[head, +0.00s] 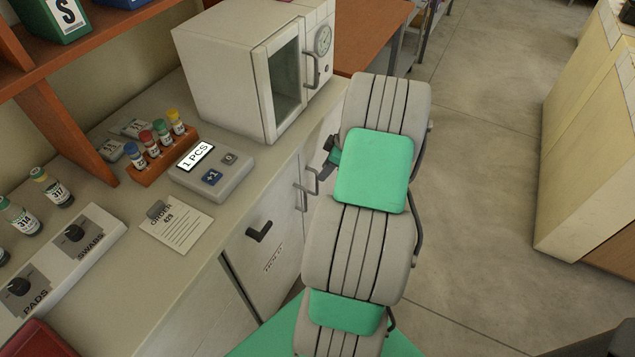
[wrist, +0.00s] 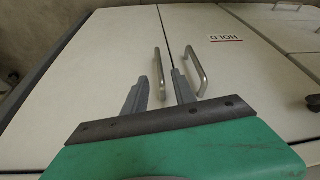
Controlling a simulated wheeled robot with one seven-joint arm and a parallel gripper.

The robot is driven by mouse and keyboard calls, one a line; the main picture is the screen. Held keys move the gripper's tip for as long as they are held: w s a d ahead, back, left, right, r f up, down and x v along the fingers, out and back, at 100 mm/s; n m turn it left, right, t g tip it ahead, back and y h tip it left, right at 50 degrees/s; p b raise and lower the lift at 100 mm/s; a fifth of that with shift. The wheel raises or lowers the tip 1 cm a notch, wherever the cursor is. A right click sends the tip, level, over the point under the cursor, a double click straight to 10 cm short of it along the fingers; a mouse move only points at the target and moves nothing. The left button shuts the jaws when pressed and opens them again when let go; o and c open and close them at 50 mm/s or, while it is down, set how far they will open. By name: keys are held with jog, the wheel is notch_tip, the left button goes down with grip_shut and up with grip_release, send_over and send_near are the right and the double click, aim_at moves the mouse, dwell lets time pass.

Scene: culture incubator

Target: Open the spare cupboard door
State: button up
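Cupboard doors fill the front below the counter. In the wrist view, two pale doors meet at a seam, with a left bar handle (wrist: 158,74) and a right bar handle (wrist: 196,72); the right door (wrist: 235,85) bears a "HOLD" label. My gripper (wrist: 160,92) is open, its fingers apart with the left handle between or just beyond them; contact is not clear. In the head view my gripper (head: 331,153) is partly hidden by my arm, close to the bar handles (head: 304,190). Another door (head: 270,262) has a dark handle and an unreadable label. I cannot tell which door is the spare one.
A white incubator (head: 222,75) stands on the counter (head: 130,265). A counter device (head: 212,177), a vial rack (head: 160,160) and an order sheet (head: 176,228) lie along it. Open floor (head: 475,190) is to the right, before a pale cabinet (head: 590,140).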

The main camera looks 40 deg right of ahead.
aim_at(317, 192)
jog(key=x, duration=0.7)
jog(key=shift+w+f, duration=0.1)
jog(key=shift+f, duration=0.15)
jog(key=shift+c, duration=0.2)
grip_shut()
dwell(0.9)
